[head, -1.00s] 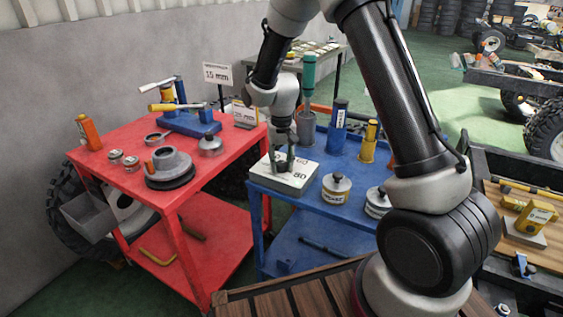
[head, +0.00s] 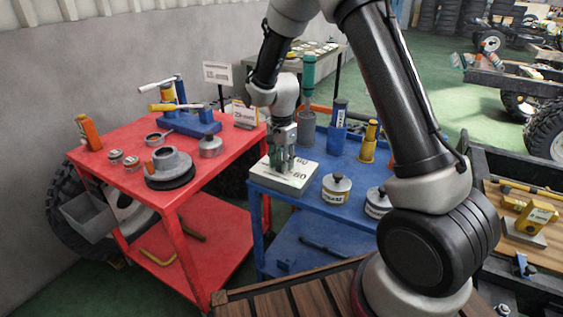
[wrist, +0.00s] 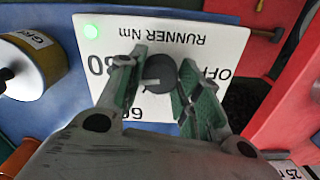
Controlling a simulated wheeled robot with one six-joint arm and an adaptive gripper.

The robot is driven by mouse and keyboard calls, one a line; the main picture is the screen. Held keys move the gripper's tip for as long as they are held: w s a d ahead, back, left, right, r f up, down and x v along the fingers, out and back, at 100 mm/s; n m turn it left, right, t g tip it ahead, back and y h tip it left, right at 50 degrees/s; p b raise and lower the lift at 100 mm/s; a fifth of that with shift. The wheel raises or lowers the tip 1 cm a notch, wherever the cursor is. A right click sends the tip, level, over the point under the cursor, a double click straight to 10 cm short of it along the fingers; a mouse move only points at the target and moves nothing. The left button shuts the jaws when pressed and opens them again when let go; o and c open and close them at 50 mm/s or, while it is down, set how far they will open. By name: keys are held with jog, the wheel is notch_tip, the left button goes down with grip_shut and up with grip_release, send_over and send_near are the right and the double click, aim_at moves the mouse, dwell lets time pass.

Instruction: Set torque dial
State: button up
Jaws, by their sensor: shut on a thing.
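The torque dial is a white box (head: 296,184) on the blue cart's top at its near left corner. In the wrist view its face (wrist: 215,40) reads upside down: "RUNNER Nm", "OFF", "60" and a partly covered "80". A green light (wrist: 91,31) glows at one corner. The dark round knob (wrist: 160,72) sits between my fingertips, with a pale pointer bar toward the picture's left, on the "80" side. My gripper (head: 281,163) points down onto the box and is shut on the knob. The fingers hide part of the markings.
The red cart (head: 120,185) to the left carries a torque wrench on a blue stand, round metal parts and small cans. On the blue cart (head: 340,165), lidded tins (head: 336,188) and upright cylinders (head: 368,140) stand close to the right of the dial box.

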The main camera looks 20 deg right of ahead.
jog(key=shift+m, duration=1)
jog(key=o, duration=1)
jog(key=shift+o, duration=0.2)
jog(key=shift+r, duration=0.1)
notch_tip(320, 180, up, 12)
